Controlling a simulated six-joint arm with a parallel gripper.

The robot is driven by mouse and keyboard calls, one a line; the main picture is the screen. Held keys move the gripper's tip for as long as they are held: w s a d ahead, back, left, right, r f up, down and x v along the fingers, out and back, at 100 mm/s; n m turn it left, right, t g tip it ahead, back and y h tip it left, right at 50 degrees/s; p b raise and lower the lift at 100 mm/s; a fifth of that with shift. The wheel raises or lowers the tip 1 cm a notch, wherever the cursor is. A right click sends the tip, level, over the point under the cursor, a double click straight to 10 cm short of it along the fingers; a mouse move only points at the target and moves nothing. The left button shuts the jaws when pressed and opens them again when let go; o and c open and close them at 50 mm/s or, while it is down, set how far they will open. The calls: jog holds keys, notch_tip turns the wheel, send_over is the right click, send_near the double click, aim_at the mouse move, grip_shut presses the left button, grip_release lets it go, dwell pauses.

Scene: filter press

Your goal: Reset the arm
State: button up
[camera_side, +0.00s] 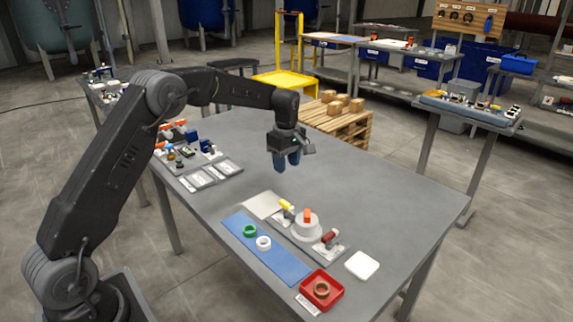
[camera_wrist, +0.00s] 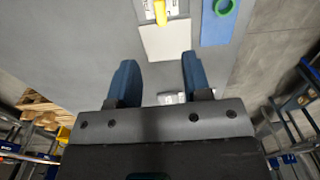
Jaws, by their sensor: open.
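My gripper (camera_side: 287,160) hangs above the middle of the grey table (camera_side: 350,180), pointing down, with nothing in it. In the wrist view its two blue fingers (camera_wrist: 157,82) stand wide apart with bare table between them. In the side view the fingers are over clear table, behind the blue mat and the press parts. My arm reaches in from the left, bent at the elbow.
A blue mat (camera_side: 262,253) holds a green ring (camera_side: 249,231) and a white ring (camera_side: 263,243). A press fixture (camera_side: 306,228) with yellow and red handles stands beside it. A red tray (camera_side: 334,295) holds a brown ring (camera_side: 321,289). A white pad (camera_side: 362,265) lies at right.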

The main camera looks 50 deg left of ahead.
jog(key=shift+r, duration=0.1)
jog(key=s+d+r+m+t, duration=0.1)
jog(key=s+d+r+m, duration=0.3)
jog(key=s+r, duration=0.3)
jog(key=s+d+r+m+t, duration=0.2)
jog(key=s+d+r+m, duration=0.2)
jog(key=s+r, duration=0.3)
jog(key=s+d+m+t, duration=0.1)
jog(key=s+m, duration=0.4)
jog(key=s, duration=0.5)
jog(key=s+d+f+m+t, duration=0.1)
jog(key=s+d+m, duration=0.2)
jog(key=s, duration=0.7)
jog(key=shift+d+f+m+t, duration=0.25)
jog(key=shift+m+t, duration=0.05)
jog(key=shift+m, duration=0.8)
jog(key=shift+o, duration=0.3)
